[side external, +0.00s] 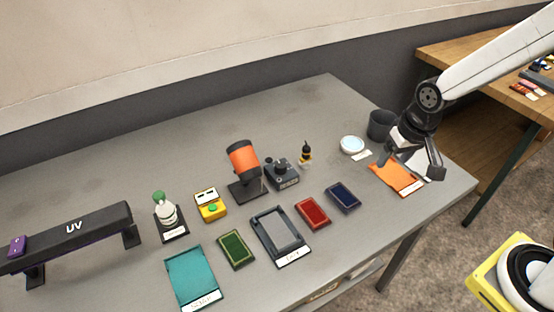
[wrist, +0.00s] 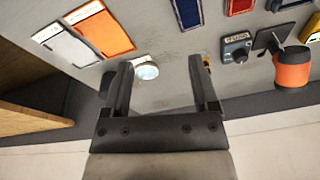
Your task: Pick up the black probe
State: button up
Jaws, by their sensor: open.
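A small upright black and yellow object (side external: 305,154) stands on the grey table right of a grey box with knobs; it may be the black probe, but it is too small to be sure. In the wrist view a yellow-orange bit of it (wrist: 206,63) shows by the right finger, mostly hidden. My gripper (side external: 411,168) is over the table's right end, above the orange card, well to the right of that object. In the wrist view my gripper (wrist: 160,62) has its fingers apart with nothing between them but bare table and a round white dish (wrist: 146,70) beside the left finger.
A dark cup (side external: 380,124) stands behind my gripper. The orange card (side external: 396,178) lies below it. The grey knobbed box (side external: 283,175) and an orange cylinder on a stand (side external: 243,160) are left of the small object. Red (side external: 313,212) and blue (side external: 343,197) trays lie in front.

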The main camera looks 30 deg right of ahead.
jog(key=w+a+f+m+g, duration=0.1)
jog(key=w+a+f+m, duration=0.1)
jog(key=w+m, duration=0.85)
jog(key=m+g, duration=0.1)
jog(key=m, duration=0.4)
send_over(306, 157)
jog(key=d, duration=0.1)
notch_tip(306, 157, down, 6)
jog(key=shift+r, duration=0.1)
jog(key=shift+w+a+f+m, duration=0.25)
jog(key=shift+w+f+m, duration=0.2)
jog(key=shift+w+m, duration=0.25)
jog(key=shift+s, duration=0.1)
jog(key=shift+f, duration=1.3)
jog(key=shift+f, duration=0.1)
jog(key=shift+s+d+f, duration=0.1)
jog(key=shift+d+f, duration=0.05)
jog(key=shift+f, duration=2.35)
